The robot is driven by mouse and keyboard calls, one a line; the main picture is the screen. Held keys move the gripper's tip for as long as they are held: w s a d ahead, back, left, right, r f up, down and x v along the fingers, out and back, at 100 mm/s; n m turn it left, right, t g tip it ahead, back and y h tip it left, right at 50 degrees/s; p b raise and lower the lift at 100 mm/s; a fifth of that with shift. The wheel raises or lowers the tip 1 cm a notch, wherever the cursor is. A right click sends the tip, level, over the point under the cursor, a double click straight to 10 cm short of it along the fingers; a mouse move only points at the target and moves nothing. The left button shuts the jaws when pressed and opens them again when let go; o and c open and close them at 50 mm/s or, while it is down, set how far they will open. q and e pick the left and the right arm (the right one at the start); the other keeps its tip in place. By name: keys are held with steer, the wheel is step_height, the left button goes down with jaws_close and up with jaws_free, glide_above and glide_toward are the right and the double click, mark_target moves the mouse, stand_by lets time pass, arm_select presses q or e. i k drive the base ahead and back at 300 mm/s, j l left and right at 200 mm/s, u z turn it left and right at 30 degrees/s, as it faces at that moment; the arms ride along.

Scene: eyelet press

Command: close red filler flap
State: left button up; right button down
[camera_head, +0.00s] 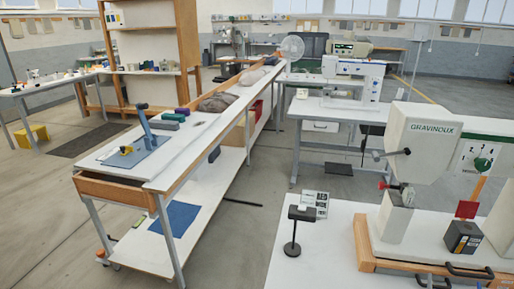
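A red flap (467,209) hangs at the lower end of an orange strip (478,188) on the front of the cream eyelet press (423,139) marked GRAVINOUX, at the right of the head view. The flap looks tilted, and I cannot tell how far open it stands. A dark box (463,237) with a label stands just below it on the press base. Neither of my grippers can be made out in this view.
The press stands on a wooden-edged base (364,244) with black handles (470,272) at its front. A small black stand (294,230) and a labelled box (316,203) are on the white table (330,262). The table's left front is clear.

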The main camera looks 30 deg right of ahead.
mark_target(466, 210)
steer(key=i+j+z, duration=0.1)
steer(key=i+j, duration=0.35)
steer(key=i, duration=0.2)
steer(key=i+j+z, duration=0.1)
steer(key=i+j, duration=0.35)
steer(key=i, duration=0.15)
steer(key=i+l+z, duration=0.1)
steer(key=z, duration=0.3)
steer(key=i+z, duration=0.6)
steer(key=z, duration=0.25)
steer(key=i+j+z, duration=0.15)
steer(key=z, duration=0.3)
steer(key=i+z, duration=0.25)
steer(key=z, duration=0.15)
steer(key=i+j+z, duration=0.1)
steer(key=z, duration=0.35)
steer(key=i+j+z, duration=0.25)
steer(key=z, duration=0.15)
steer(key=i+j+z, duration=0.2)
steer(key=z, duration=0.25)
